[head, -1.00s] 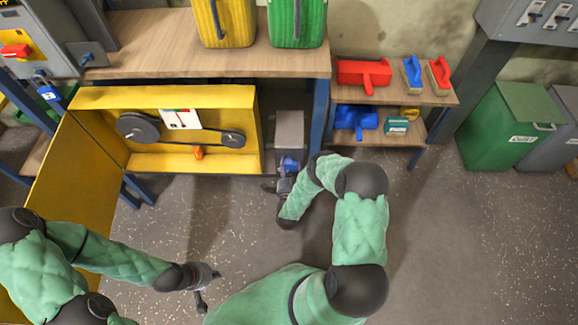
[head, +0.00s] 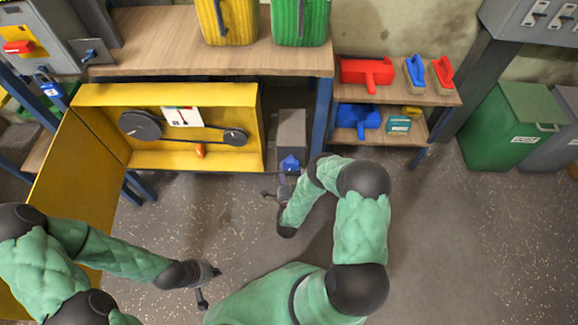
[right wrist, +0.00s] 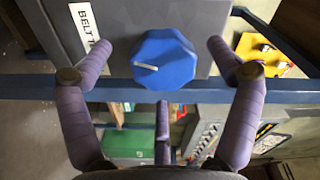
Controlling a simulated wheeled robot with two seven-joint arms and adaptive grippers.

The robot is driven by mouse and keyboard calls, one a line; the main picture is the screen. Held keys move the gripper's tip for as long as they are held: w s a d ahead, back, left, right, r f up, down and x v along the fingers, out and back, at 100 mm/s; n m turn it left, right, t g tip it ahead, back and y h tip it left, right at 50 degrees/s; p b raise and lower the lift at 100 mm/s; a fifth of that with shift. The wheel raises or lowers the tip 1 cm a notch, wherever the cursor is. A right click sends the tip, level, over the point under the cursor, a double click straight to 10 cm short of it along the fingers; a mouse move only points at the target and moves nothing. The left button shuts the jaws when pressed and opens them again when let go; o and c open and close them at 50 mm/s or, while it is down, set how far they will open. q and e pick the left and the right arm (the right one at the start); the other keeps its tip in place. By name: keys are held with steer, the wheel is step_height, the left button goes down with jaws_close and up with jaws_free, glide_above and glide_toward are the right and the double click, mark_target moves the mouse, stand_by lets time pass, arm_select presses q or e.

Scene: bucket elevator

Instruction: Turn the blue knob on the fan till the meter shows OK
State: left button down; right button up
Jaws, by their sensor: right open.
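The blue knob (head: 290,163) is on the front of a grey box (head: 291,130) beside the yellow belt housing. In the right wrist view the knob (right wrist: 163,58) is eight-sided, with a white pointer line toward the left. My right gripper (head: 279,190) is open just in front of the knob. Its purple fingers (right wrist: 158,48) spread on either side and below, apart from the knob. A small white meter (head: 183,116) with red and green marks sits in the housing; its reading is too small to tell. My left gripper (head: 209,286) is open and empty over the floor.
The yellow housing (head: 195,93) holds two dark pulleys with a belt and a small orange part; its yellow door (head: 75,170) hangs open at left. A blue table leg (head: 321,112) stands right of the grey box. A shelf (head: 400,97) with tools stands further right.

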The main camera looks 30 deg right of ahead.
steer(key=v, duration=0.8)
steer(key=shift+s+a, duration=0.15)
steer(key=shift+a, duration=0.1)
stand_by(1.4)
steer(key=w+a+f+n+g+y+p, duration=0.2)
steer(key=w+a+n+g+y+p, duration=0.1)
steer(key=a+n+g+y, duration=0.45)
steer(key=s+a+r+n+g+y+p, duration=0.1)
steer(key=s+a+r+n+g+y, duration=0.1)
steer(key=s, duration=0.7)
steer(key=s+a+r+n+g+y+p, duration=0.1)
steer(key=s+a+r+n+g+y, duration=0.2)
steer(key=s+a+r+n+g, duration=0.2)
steer(key=s+a+r, duration=0.1)
steer(key=s+r, duration=0.1)
steer(key=s, duration=0.1)
steer(key=shift+s+a+r+n+y+p, duration=0.25)
steer(key=shift+s+r+n+y+p, duration=0.05)
steer(key=shift+s+r+n+y, duration=0.05)
steer(key=shift+g, duration=0.25)
steer(key=shift+c, duration=0.2)
